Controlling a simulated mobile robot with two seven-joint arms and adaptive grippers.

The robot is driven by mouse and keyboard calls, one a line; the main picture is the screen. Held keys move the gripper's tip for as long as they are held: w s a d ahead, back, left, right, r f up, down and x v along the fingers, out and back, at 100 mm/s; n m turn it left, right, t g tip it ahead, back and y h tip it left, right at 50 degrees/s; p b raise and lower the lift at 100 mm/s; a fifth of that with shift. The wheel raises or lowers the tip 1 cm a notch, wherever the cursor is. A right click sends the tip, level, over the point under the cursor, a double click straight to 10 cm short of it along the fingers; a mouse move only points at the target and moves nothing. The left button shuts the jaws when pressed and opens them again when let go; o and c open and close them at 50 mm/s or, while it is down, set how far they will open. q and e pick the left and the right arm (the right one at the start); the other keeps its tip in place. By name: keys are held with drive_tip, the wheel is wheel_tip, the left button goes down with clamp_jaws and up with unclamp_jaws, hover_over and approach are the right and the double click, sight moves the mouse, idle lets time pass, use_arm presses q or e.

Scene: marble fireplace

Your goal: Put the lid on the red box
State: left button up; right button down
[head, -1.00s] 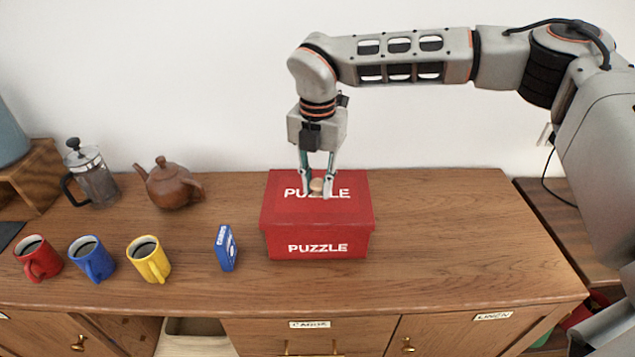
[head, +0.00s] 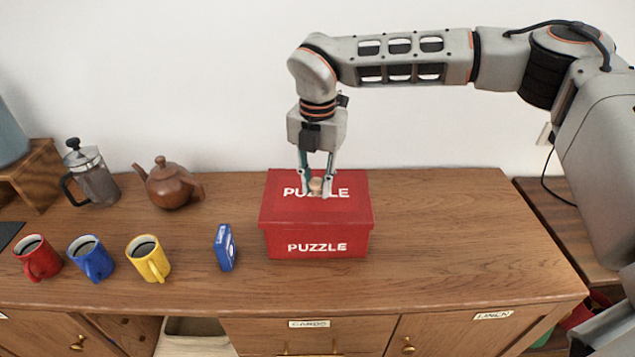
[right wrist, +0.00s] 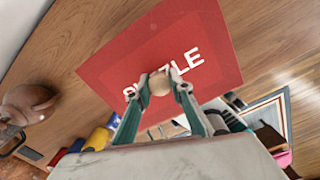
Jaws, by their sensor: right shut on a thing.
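The red box (head: 290,245) stands on the wooden sideboard, with "PUZZLE" on its front. Its red lid (head: 285,211) lies over the top, lined up with the box, and no gap shows between them from the front. My right gripper (head: 317,192) points down at the middle of the lid, shut on its round wooden knob (head: 316,185). The right wrist view shows the knob (right wrist: 160,84) between the two fingers and the lid (right wrist: 205,35) below. The lid hides the inside of the box. My left gripper is not in view.
A blue card box (head: 225,248) stands left of the red box. Further left are yellow (head: 148,262), blue (head: 91,260) and red (head: 37,259) mugs, a brown teapot (head: 170,187) and a French press (head: 92,178). The sideboard top (head: 450,235) is clear on the right.

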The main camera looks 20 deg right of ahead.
drive_tip(key=shift+s+f, duration=0.2)
drive_tip(key=shift+f, duration=0.3)
drive_tip(key=shift+s+f, duration=0.2)
drive_tip(key=shift+f, duration=0.3)
drive_tip(key=c, duration=1.8)
unclamp_jaws()
drive_tip(key=shift+o, duration=0.5)
drive_tip(key=shift+w+a+f, duration=0.1)
drive_tip(key=shift+w+f, duration=0.05)
drive_tip(key=shift+w, duration=0.15)
drive_tip(key=shift+r, duration=0.3)
drive_tip(key=shift+w+r+p, duration=0.1)
drive_tip(key=shift+r+p, duration=0.35)
drive_tip(key=shift+r, duration=0.15)
drive_tip(key=shift+r+p, duration=0.9)
drive_tip(key=shift+r, duration=0.55)
drive_tip(key=shift+r+p, duration=0.9)
drive_tip(key=shift+r, duration=0.7)
